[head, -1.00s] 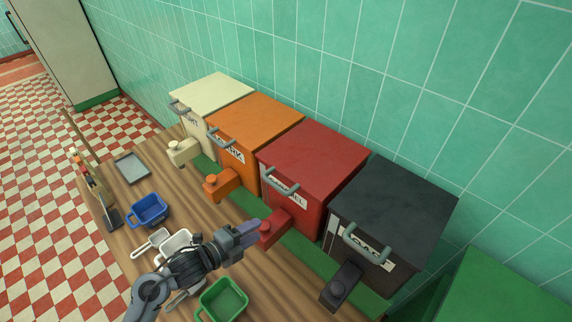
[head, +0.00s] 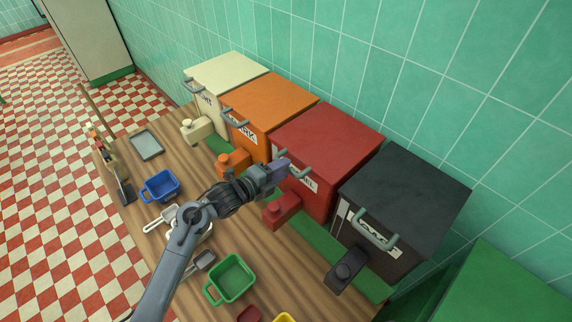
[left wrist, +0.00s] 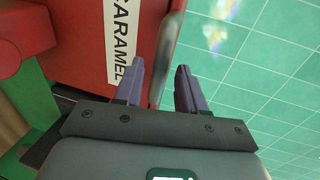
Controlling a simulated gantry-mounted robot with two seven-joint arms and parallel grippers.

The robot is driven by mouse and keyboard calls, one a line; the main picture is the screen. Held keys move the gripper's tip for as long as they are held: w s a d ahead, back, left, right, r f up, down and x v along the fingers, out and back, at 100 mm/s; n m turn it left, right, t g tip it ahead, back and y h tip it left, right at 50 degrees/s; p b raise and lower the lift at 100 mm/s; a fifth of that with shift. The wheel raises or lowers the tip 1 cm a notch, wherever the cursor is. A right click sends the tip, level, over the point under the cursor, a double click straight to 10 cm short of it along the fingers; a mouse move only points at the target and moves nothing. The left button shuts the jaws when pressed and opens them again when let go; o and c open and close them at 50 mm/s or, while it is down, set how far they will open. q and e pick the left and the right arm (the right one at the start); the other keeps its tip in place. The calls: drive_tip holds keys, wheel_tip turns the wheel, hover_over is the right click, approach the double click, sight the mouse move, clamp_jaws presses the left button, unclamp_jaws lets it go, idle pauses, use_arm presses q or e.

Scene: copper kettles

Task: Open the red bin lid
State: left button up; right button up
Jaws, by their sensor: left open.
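The red bin (head: 325,140) stands between the orange and black bins, its lid shut. A grey bar handle (head: 303,176) is on its upper front, by a white label; in the left wrist view the label (left wrist: 119,40) reads CARAMEL. My left gripper (head: 284,168) is at this handle, partly covering it in the head view. In the left wrist view my left gripper (left wrist: 160,85) is open, and the grey handle (left wrist: 164,60) shows in the gap between its fingers. I cannot tell whether they touch it. My right gripper is not in view.
The orange bin (head: 268,102), cream bin (head: 225,80) and black bin (head: 405,195) stand in the same row against the tiled wall. A red spout (head: 282,210) juts out below my left gripper. Blue scoop (head: 160,186) and green scoop (head: 232,278) lie on the wooden counter.

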use_arm(q)
drive_tip(key=shift+x, duration=1.2)
clamp_jaws()
